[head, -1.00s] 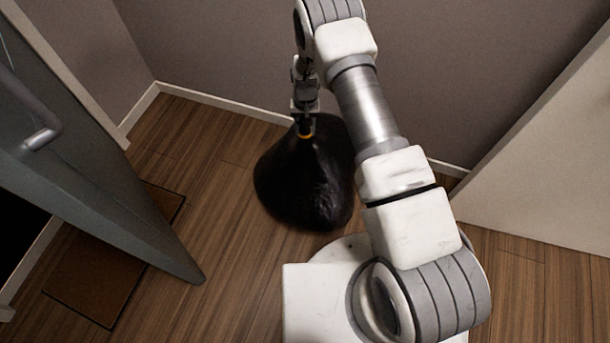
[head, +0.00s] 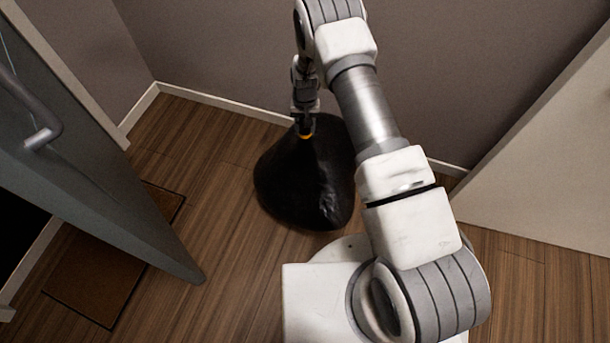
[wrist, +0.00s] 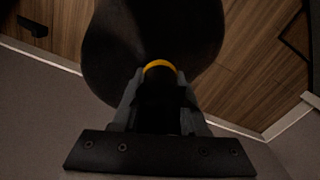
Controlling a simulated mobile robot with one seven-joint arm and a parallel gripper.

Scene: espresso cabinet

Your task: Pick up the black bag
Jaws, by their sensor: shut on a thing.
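The black bag (head: 305,185) is a full, shiny sack with a yellow-orange band at its neck. It is upright in front of the back wall; I cannot tell if its bottom touches the floor. My gripper (head: 305,131) is above it, shut on its neck at the band. In the wrist view the bag (wrist: 150,40) spreads out beyond the gripper (wrist: 158,80), with the yellow band between the fingers. My arm hides a little of the bag's right side.
A grey door (head: 90,170) with a metal handle stands open at the left, with a brown mat (head: 95,275) by it. A pale panel (head: 560,150) stands at the right. The back wall (head: 215,50) is close behind the bag. Wooden floor (head: 200,180) is clear left of the bag.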

